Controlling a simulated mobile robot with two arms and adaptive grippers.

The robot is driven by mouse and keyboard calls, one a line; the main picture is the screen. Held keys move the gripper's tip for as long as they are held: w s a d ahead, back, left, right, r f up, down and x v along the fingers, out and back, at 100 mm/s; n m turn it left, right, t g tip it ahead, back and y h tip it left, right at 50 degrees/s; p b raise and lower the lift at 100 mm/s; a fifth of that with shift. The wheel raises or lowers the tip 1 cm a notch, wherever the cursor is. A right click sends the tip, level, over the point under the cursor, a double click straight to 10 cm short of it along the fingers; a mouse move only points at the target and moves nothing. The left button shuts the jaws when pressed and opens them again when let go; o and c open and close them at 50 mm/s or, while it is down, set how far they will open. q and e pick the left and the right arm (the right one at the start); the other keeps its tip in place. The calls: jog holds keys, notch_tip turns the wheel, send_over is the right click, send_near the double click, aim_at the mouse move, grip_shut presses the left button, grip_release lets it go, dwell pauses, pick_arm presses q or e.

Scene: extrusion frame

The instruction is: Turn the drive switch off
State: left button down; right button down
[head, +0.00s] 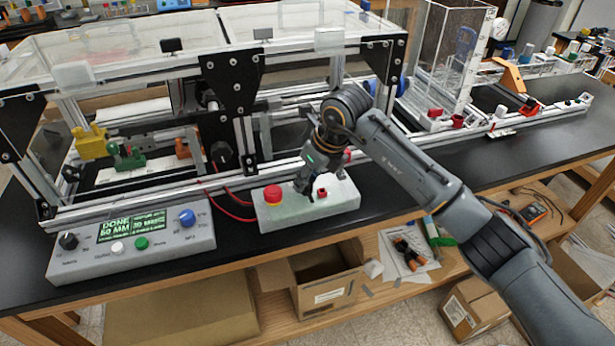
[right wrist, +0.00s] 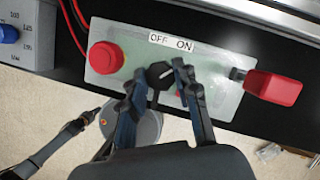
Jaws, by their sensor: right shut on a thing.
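The drive switch (right wrist: 160,74) is a black knob on a pale grey control box (head: 338,204), under a label reading OFF at left and ON at right. My right gripper (right wrist: 158,80) has its two fingers on either side of the knob and is shut on it. In the head view my right gripper (head: 304,186) reaches down onto the box and hides most of the knob. I cannot tell clearly which label the knob points to.
A red mushroom button (head: 272,194) stands left of the knob. A red part (right wrist: 272,87) sticks out at the box's right end. A control panel (head: 205,236) with a green display stands left. The extrusion frame (head: 150,196) rises behind. Bench right of the box is clear.

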jog(key=n+b, duration=0.1)
jog(key=n, duration=0.1)
jog(key=n+g+b, duration=0.1)
jog(key=b, duration=0.1)
jog(key=shift+w+d+f+n+y, duration=0.1)
jog(key=shift+w+f+n+y, duration=0.05)
jog(key=shift+n+y, duration=0.25)
jog(key=shift+n+g+b, duration=0.5)
jog(key=shift+n+b, duration=0.2)
jog(key=shift+n, duration=0.2)
jog(key=n, duration=0.1)
jog(key=n+g+b, duration=0.1)
jog(key=shift+w+r+n, duration=0.1)
jog(key=shift+r+n, duration=0.1)
jog(key=shift+n, duration=0.2)
jog(key=n+g, duration=0.1)
jog(key=n, duration=0.1)
jog(key=shift+n, duration=0.3)
jog(key=shift+w+r+n+g, duration=0.1)
jog(key=shift+n+g, duration=0.3)
jog(key=shift+n, duration=0.5)
jog(key=shift+n+g+p, duration=0.3)
jog(key=shift+n+p, duration=0.05)
jog(key=shift+n, duration=0.55)
jog(key=shift+n+g+h+p, duration=0.3)
jog(key=shift+n+h+p, duration=0.15)
jog(key=shift+n, duration=1.35)
